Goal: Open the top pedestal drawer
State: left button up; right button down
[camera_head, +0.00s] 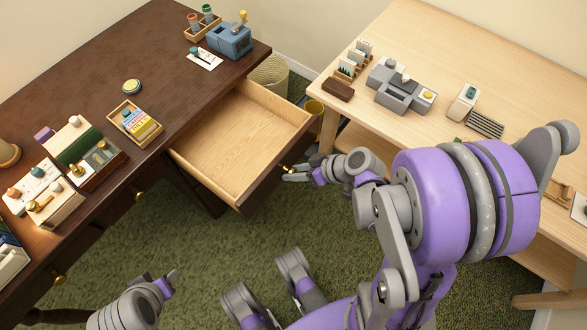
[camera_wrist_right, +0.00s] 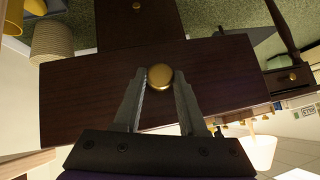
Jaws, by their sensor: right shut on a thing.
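The top pedestal drawer (camera_head: 238,140) stands pulled well out from under the dark wooden desk (camera_head: 85,65). Its light wood inside is in full view and looks empty. My right gripper (camera_head: 292,172) is at the drawer's front, shut on the round brass knob. In the right wrist view the brass knob (camera_wrist_right: 160,77) sits between the two fingertips, against the dark drawer front (camera_wrist_right: 80,95). My left gripper (camera_head: 172,282) is at the lower left of the head view, over the carpet and away from the drawer. Its fingers are too small to judge.
A light wooden table (camera_head: 450,40) with a grey device (camera_head: 400,88) and small items stands to the right, close to the drawer's right side. A ribbed basket (camera_head: 270,73) stands on the green carpet behind the drawer. Boxes and cards lie on the desk.

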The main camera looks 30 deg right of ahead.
jog(key=shift+c, duration=2.3)
grip_release()
jog(key=shift+r, duration=0.1)
jog(key=p+v, duration=0.4)
jog(key=v, duration=0.6)
jog(key=shift+s+r, duration=0.2)
jog(key=shift+s, duration=0.05)
jog(key=shift+d, duration=0.1)
